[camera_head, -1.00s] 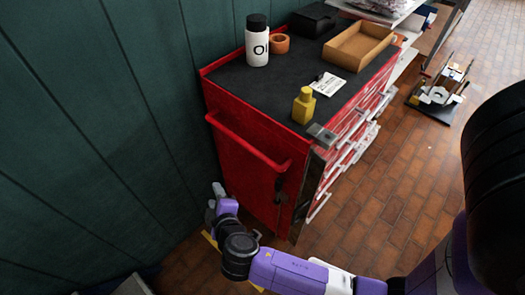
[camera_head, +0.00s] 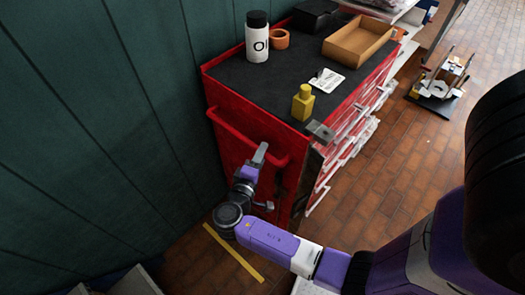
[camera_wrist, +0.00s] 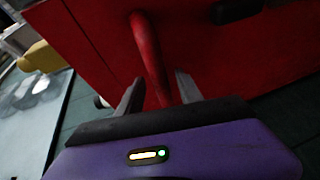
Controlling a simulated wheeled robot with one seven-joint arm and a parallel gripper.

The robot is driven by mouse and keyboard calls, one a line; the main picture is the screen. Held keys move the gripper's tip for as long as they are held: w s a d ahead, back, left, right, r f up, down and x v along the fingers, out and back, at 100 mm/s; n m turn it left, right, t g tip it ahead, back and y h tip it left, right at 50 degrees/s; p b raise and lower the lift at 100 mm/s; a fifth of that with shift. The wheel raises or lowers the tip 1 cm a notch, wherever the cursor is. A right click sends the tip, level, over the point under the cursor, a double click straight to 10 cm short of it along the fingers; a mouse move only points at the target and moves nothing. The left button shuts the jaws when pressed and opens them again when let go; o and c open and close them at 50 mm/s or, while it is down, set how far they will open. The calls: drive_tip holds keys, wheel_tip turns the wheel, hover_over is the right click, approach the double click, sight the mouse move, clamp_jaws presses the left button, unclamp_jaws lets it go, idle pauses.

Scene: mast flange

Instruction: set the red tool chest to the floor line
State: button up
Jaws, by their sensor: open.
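The red tool chest (camera_head: 223,117) stands by the green wall with drawers on its right side. Its red push handle (camera_head: 240,139) runs across the near end; the handle also shows in the wrist view (camera_wrist: 148,50). My gripper (camera_head: 260,152) is at the handle near its middle. In the wrist view my gripper (camera_wrist: 157,92) is open, with one finger on each side of the handle bar. A yellow floor line (camera_head: 233,252) lies on the brick floor in front of the chest, apart from it.
On the chest top are a white bottle (camera_head: 257,42), an orange cup (camera_head: 279,39), a black box (camera_head: 314,18), a wooden tray (camera_head: 357,43), a card (camera_head: 327,81) and a yellow bottle (camera_head: 303,103). A small machine (camera_head: 440,84) stands on the floor at right. Brick floor between is free.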

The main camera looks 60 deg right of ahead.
drive_tip(key=shift+x, duration=0.75)
clamp_jaws()
idle(0.9)
